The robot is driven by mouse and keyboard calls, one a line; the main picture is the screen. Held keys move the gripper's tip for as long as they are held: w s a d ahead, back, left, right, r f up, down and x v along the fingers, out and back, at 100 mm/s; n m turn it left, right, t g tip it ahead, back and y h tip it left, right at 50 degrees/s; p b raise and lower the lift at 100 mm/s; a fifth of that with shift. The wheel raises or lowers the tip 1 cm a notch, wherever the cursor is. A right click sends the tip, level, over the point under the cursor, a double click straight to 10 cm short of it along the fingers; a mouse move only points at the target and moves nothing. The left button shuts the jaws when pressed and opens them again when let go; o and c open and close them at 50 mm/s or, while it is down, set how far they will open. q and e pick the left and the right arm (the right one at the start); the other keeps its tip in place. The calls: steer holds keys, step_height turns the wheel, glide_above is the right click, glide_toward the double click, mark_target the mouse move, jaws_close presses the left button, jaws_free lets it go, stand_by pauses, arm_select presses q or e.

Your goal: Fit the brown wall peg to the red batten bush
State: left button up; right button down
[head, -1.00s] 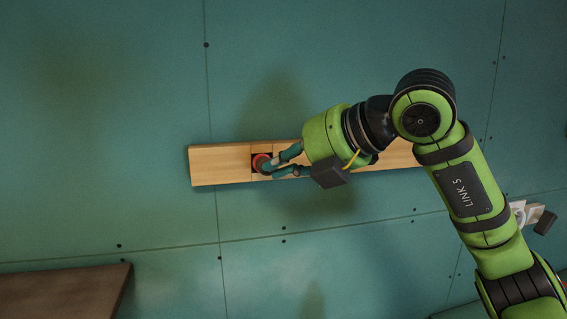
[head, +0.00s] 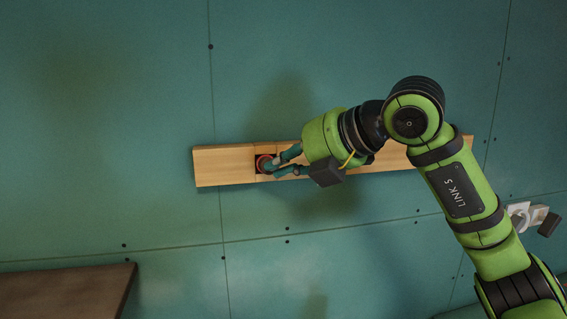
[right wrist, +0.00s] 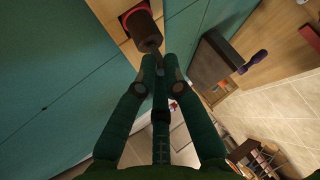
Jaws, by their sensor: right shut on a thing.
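The red batten bush (head: 262,163) is a red ring in a dark square on the pale wooden batten (head: 222,165). In the right wrist view the bush (right wrist: 124,17) shows as a red rim behind the brown wall peg (right wrist: 143,30). The peg is a brown cylinder with a thinner dark stem, and its far end is at the bush. How deep it sits is hidden. My right gripper (head: 275,165) is just right of the bush. Its fingers (right wrist: 160,66) are shut on the peg's stem. My left gripper is not in view.
The batten is fixed across a green plasterboard wall (head: 110,120) with seams and dark screw dots. A brown wooden top (head: 65,292) stands at lower left. Pale wall fittings (head: 528,213) are at right, behind my arm. The wall above the batten is clear.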

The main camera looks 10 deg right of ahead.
steer(key=c, duration=1.3)
jaws_free()
steer(key=shift+w, duration=0.1)
steer(key=v, duration=1.2)
